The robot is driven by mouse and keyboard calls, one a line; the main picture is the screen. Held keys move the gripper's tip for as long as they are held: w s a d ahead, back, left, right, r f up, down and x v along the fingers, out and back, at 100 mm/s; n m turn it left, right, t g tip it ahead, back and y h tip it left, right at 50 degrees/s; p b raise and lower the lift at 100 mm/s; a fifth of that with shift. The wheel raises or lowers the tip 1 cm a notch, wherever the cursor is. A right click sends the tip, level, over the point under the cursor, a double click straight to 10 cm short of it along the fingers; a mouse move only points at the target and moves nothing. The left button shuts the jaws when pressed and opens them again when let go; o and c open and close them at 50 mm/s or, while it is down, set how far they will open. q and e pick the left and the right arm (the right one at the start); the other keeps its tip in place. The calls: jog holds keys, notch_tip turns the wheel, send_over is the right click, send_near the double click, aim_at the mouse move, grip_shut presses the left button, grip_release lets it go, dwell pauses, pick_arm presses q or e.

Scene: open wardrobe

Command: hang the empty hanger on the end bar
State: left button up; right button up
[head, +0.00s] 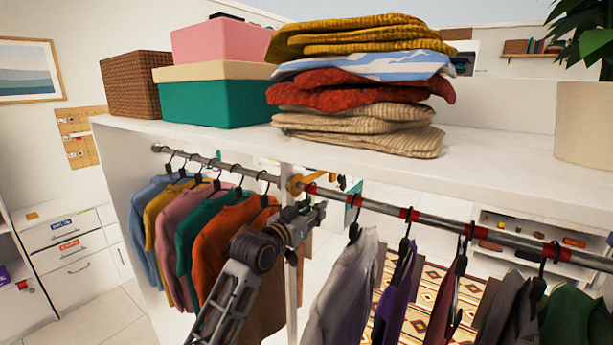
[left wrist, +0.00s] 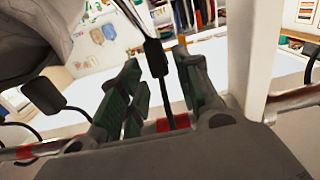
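A slim black hanger (left wrist: 156,60) with no garment visible on it hangs by its thin hook at a red ring of the bar in the left wrist view. Its lower part runs out of frame. My left gripper (head: 307,212) is just under the bar, beside the divider; its fingers (left wrist: 160,95) stand apart on either side of the hanger's neck, with gaps showing. The right bar (head: 385,209) has several red rings; the left bar (head: 228,169) is plain. I cannot tell which is the end bar. My right gripper is not in view.
Several coloured garments (head: 205,230) hang left of the divider (head: 290,275); a grey garment (head: 345,285) and darker ones hang to the right. Above, the shelf (head: 480,150) carries boxes (head: 213,95), folded clothes (head: 360,90) and a plant pot (head: 585,125).

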pick_arm(q)
jog(key=shift+o, duration=0.2)
jog(key=shift+s+a, duration=0.1)
jog(key=shift+s, duration=0.05)
jog(key=v, duration=1.1)
jog(key=shift+s+a, duration=0.2)
jog(key=shift+s, duration=0.1)
dwell(0.7)
